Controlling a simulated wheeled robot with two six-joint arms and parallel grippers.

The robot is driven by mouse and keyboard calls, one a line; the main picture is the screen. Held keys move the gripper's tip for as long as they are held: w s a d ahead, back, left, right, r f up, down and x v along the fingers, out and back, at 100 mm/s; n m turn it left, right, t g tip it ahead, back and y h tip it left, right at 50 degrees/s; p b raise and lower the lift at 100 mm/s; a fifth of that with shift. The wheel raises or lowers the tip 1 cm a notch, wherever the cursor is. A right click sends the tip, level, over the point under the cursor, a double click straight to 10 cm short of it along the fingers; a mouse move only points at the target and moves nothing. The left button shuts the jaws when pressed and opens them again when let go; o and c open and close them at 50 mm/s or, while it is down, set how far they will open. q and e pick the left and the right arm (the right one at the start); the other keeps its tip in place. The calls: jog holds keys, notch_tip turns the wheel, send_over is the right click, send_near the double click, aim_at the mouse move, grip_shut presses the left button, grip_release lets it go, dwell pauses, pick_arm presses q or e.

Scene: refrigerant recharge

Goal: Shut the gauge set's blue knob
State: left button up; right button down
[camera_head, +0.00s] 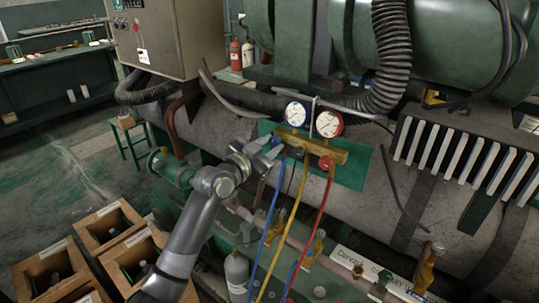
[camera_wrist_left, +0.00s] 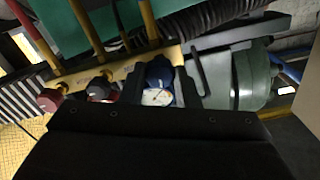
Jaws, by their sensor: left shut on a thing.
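The gauge set has a yellow manifold bar (camera_head: 312,147) with a blue-rimmed gauge (camera_head: 295,112) and a red-rimmed gauge (camera_head: 328,124) above it. My left gripper (camera_head: 268,151) is at the bar's left end, shut on the blue knob, which the jaws mostly hide in the head view. In the left wrist view the blue knob (camera_wrist_left: 158,71) sits between the two dark fingers, with a whitish dial-like face just below it. The red knob (camera_head: 326,163) and a dark middle knob (camera_head: 296,153) are apart from the gripper. My right gripper is out of view.
Blue (camera_head: 267,235), yellow (camera_head: 287,220) and red (camera_head: 321,215) hoses hang below the bar, close to my left gripper. A black corrugated hose (camera_head: 392,45) runs behind the gauges. Open wooden boxes (camera_head: 110,229) stand at lower left. A grey cylinder (camera_head: 237,275) stands low in front.

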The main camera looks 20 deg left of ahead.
pick_arm(q)
jog(key=m+b, duration=0.3)
jog(key=shift+f+m, duration=0.25)
jog(key=shift+m, duration=0.15)
jog(key=shift+m+b, duration=1)
jog(key=shift+b, duration=0.05)
jog(key=m+b, duration=0.2)
jog(key=shift+m, duration=0.3)
jog(key=m+b, duration=0.3)
jog(key=m, duration=0.2)
jog(key=shift+r, duration=0.15)
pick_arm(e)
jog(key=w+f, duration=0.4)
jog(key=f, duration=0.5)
pick_arm(q)
jog(key=shift+m+b, duration=0.75)
jog(key=shift+m, duration=0.25)
jog(key=shift+r+m, duration=0.1)
jog(key=shift+m, duration=0.5)
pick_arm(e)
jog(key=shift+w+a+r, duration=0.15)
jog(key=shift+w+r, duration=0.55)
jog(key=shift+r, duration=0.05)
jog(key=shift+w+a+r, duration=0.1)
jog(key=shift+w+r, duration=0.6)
